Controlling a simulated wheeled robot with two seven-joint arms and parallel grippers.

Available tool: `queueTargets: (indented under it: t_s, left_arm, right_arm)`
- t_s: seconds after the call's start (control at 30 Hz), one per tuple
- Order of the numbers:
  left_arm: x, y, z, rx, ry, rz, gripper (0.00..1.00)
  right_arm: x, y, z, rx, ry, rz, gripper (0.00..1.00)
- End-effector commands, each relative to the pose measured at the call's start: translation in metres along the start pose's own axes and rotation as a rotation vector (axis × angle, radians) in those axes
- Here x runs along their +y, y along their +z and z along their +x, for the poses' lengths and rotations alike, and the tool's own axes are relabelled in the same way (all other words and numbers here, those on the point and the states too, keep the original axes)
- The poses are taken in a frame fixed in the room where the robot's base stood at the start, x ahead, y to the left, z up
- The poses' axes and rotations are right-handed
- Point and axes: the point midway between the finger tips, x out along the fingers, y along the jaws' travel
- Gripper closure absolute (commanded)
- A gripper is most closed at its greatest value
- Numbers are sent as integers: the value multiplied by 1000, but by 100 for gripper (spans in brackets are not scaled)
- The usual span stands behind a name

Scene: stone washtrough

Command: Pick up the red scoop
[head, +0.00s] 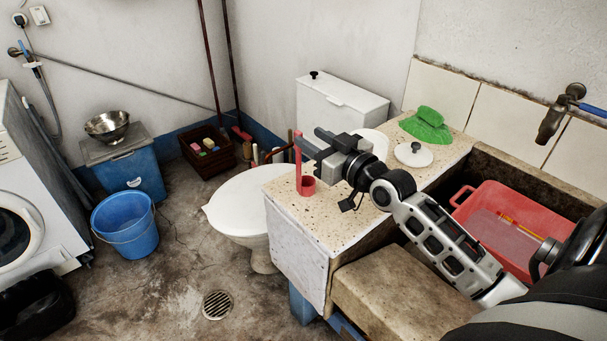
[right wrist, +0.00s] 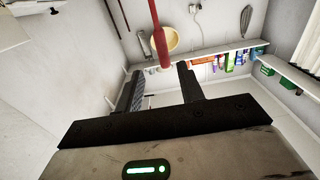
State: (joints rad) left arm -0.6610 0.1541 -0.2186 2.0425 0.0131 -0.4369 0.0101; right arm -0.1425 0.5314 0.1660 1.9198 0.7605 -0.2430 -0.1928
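The red scoop (head: 307,187) stands on the speckled stone counter near its left end, its long thin handle pointing up. My right gripper (head: 312,140) is above the counter, its fingertips close beside the upper handle. In the right wrist view the two fingers (right wrist: 160,70) are apart with nothing clamped between them. The red scoop (right wrist: 158,35) shows there just beyond the fingertips; I cannot tell whether they touch it. My left gripper is not in view.
A red basin (head: 505,225) sits in the stone trough. The toilet (head: 240,203) stands left of the counter. A blue bucket (head: 125,225) is on the floor.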

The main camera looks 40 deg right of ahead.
Motion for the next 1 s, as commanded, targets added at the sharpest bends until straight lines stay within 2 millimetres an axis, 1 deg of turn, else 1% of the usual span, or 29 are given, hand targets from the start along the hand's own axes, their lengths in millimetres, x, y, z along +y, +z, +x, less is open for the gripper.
queueTargets:
  t_s: [0.03, 0.27, 0.43, 0.53, 0.63, 0.83, 0.87, 0.9, 0.97, 1.0]
  left_arm:
    - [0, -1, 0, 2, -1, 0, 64]
    - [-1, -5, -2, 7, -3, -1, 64]
    - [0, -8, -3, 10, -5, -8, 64]
    - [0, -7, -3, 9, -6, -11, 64]
    - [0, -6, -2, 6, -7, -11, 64]
    - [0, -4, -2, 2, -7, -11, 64]
    - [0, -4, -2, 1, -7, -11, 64]
    - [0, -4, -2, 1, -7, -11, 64]
    - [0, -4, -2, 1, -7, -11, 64]
    - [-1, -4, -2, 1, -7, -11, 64]
  right_arm:
    - [0, -1, 6, 1, 0, 1, 62]
    - [-3, 1, 22, -1, 0, 4, 62]
    - [-9, 5, 48, 0, -1, 4, 62]
    - [-8, 5, 60, 0, 0, 1, 62]
    - [-8, 6, 65, -2, -1, 1, 62]
    - [-8, 7, 65, -2, -1, 1, 62]
    - [-8, 6, 65, -2, -1, 1, 67]
    - [-8, 6, 65, -2, -1, 1, 78]
    - [-8, 6, 65, -2, -1, 1, 95]
    - [-8, 6, 65, -2, -1, 1, 100]
